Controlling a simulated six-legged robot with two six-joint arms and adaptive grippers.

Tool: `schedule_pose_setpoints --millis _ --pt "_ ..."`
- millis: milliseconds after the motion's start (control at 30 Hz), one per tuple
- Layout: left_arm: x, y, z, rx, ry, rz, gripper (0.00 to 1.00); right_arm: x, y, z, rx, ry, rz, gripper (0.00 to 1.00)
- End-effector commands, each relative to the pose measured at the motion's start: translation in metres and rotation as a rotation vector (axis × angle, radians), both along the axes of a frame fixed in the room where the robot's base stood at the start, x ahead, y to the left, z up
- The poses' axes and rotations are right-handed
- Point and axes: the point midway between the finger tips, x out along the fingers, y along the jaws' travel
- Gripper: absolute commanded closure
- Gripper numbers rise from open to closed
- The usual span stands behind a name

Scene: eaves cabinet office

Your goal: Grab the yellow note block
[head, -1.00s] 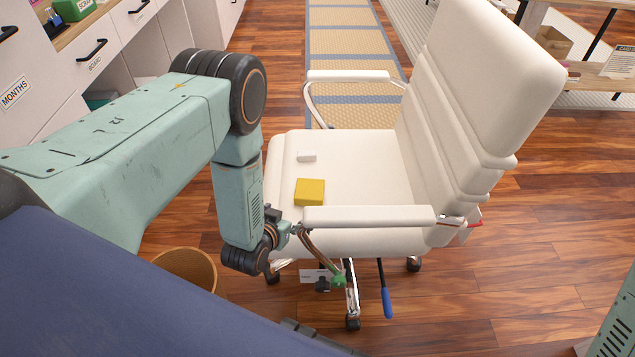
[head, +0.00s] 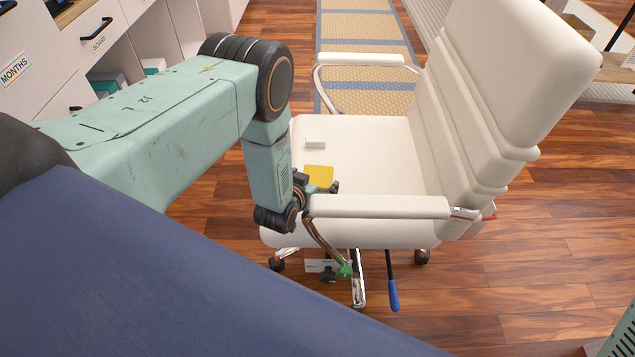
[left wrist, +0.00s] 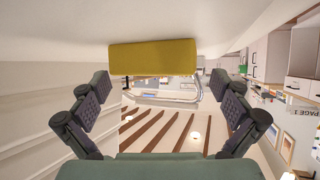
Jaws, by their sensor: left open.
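The yellow note block (head: 319,175) lies on the seat of the white office chair (head: 370,150), near the seat's left side. In the head view my left gripper (head: 318,192) is at the near side of the block, by the chair's near armrest, and partly covers the block's lower edge. In the left wrist view the yellow block (left wrist: 152,57) is ahead at the top middle. The open fingers of my left gripper (left wrist: 165,95) stand on either side below it, with nothing between them. My right gripper is not in view.
A small white block (head: 315,143) lies on the seat beyond the yellow one. The near armrest (head: 380,207) runs close to my left gripper. White drawers (head: 95,35) stand at the left. Wooden floor (head: 510,270) is clear at the right.

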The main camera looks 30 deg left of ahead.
Motion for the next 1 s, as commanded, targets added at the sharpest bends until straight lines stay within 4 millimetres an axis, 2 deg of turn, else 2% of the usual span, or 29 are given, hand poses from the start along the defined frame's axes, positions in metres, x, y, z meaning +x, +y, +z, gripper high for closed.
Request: schedule_pose_setpoints --millis 100,333,900,1000 --pt "0.0075 -0.0001 -0.0039 0.000 0.000 -0.001 0.00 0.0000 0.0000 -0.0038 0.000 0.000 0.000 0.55" --pt "0.0096 0.0004 -0.0029 0.000 0.000 -0.002 0.01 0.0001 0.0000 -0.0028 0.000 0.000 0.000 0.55" --pt "0.0087 0.0005 -0.0034 0.001 0.002 -0.003 0.49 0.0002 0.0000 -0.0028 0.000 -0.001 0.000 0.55" --pt "0.0089 0.0005 -0.0034 0.001 0.002 -0.003 0.52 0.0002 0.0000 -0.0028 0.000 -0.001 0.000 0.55"
